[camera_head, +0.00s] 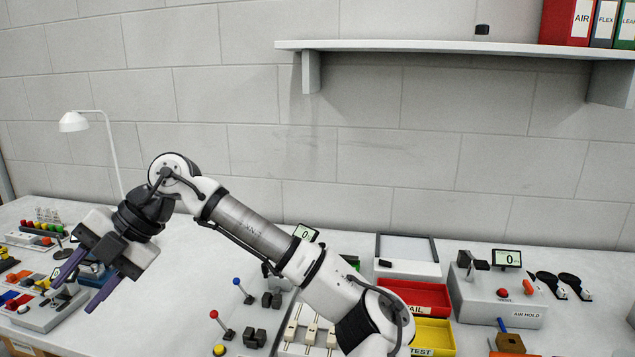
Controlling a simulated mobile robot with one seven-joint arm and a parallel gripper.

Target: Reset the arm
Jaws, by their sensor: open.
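My arm reaches up from the lower middle of the picture and bends over to the left. My gripper (80,288) hangs at its end on the left, over the left part of the workbench (190,270). Its two purple fingers point down and to the left. They stand apart, and I see nothing held between them. The fingers overlap a control panel in the picture, and I cannot tell how far above it they are.
Left lie boxes with coloured buttons (40,238) and a white lamp (76,122). A wall shelf (440,49) with binders (570,22) juts out above.

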